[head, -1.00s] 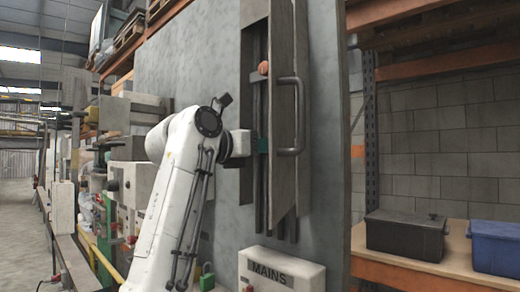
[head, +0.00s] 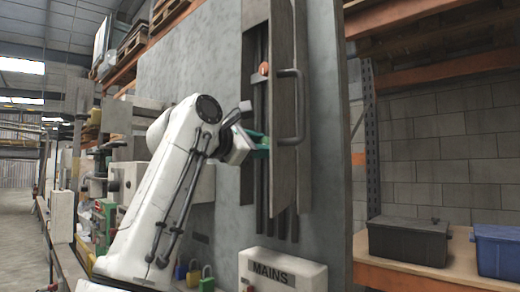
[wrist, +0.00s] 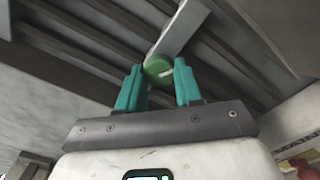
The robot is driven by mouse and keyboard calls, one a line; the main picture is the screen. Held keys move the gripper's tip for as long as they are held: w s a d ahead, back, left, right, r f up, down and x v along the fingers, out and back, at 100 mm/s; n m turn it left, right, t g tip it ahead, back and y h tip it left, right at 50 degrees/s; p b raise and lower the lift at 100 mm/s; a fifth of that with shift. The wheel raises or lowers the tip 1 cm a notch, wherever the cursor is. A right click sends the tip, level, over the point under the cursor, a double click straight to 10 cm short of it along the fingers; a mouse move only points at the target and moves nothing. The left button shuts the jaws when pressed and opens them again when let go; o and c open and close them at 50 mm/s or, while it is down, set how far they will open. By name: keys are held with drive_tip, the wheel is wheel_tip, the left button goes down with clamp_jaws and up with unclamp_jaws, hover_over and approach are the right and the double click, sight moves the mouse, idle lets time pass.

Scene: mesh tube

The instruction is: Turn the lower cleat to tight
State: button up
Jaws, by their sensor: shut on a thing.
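The lower cleat shows in the wrist view as a round green hub (wrist: 158,70) with a short white mark and a pale grey bar (wrist: 184,24) slanting up to the right. My gripper (wrist: 159,80) has its teal fingers on either side of this hub and is shut on it. In the head view my gripper (head: 257,144) is tilted and reaches into the narrow channel behind the open grey door (head: 283,180). The lower cleat is mostly hidden there by fingers and door. The upper cleat, with an orange hub (head: 264,69), sits higher in the channel.
The door's curved handle (head: 297,110) stands out just right of my gripper. A white MAINS box (head: 282,272) and several padlocks (head: 206,278) are below. Dark and blue bins stand on a shelf (head: 390,272) at right.

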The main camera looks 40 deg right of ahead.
drive_tip(key=m+b, duration=0.1)
drive_tip(key=m, duration=1)
drive_tip(key=shift+r+m, duration=0.1)
drive_tip(key=shift+m, duration=0.2)
idle(0.4)
drive_tip(key=o, duration=1)
drive_tip(key=shift+o, duration=0.2)
drive_tip(key=shift+a, duration=0.1)
drive_tip(key=a+b, duration=0.2)
drive_tip(key=a, duration=0.8)
drive_tip(key=shift+s+a, duration=0.15)
drive_tip(key=shift+a, duration=0.2)
